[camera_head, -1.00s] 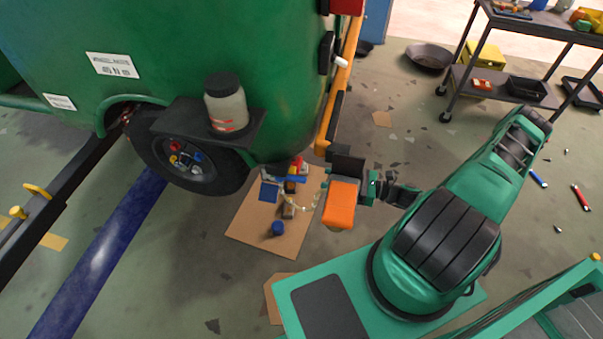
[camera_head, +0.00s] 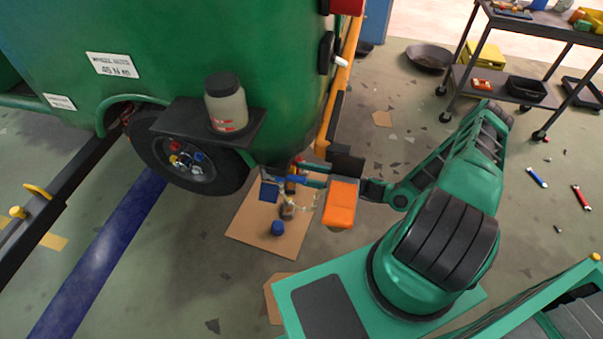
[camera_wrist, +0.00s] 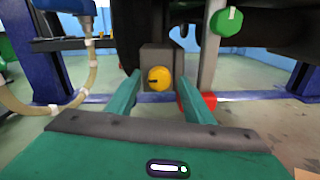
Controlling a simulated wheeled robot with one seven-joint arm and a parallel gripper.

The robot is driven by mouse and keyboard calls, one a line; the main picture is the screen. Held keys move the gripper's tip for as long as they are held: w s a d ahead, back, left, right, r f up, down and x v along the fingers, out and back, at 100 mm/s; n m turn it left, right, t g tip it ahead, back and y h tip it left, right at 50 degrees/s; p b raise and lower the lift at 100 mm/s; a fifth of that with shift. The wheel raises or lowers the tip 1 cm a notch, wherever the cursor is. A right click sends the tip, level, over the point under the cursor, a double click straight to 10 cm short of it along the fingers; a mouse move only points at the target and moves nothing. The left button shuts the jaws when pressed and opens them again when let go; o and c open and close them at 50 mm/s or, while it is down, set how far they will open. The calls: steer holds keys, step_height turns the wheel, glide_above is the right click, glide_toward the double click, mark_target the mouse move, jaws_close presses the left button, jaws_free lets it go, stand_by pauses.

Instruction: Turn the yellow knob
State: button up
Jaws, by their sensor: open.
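The yellow knob (camera_wrist: 159,78) shows in the wrist view as a round disc with a dark mark, on the front of a grey box (camera_wrist: 158,55). My gripper (camera_wrist: 161,82) is open, with one teal finger on each side of the knob in the picture. I cannot tell whether the fingers touch it or are still short of it. In the head view my gripper (camera_head: 308,173) reaches in under the rear of the green vehicle (camera_head: 230,60). The knob cannot be made out in that view.
A green knob (camera_wrist: 228,22) is at the upper right and a red part (camera_wrist: 203,101) lies right of the right finger. A pale hose (camera_wrist: 85,85) hangs at the left. Cardboard (camera_head: 268,235) with a blue cap (camera_head: 277,228) lies below. A wheel (camera_head: 190,160) stands left.

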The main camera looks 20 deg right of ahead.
steer(key=c, duration=1)
steer(key=shift+c, duration=0.2)
steer(key=shift+d+f+n+y, duration=0.1)
steer(key=shift+f+n+y, duration=0.1)
steer(key=shift+n, duration=6.6)
steer(key=shift+f+n+y, duration=0.1)
steer(key=shift+f+n, duration=0.1)
steer(key=shift+n, duration=6.6)
steer(key=shift+s, duration=0.1)
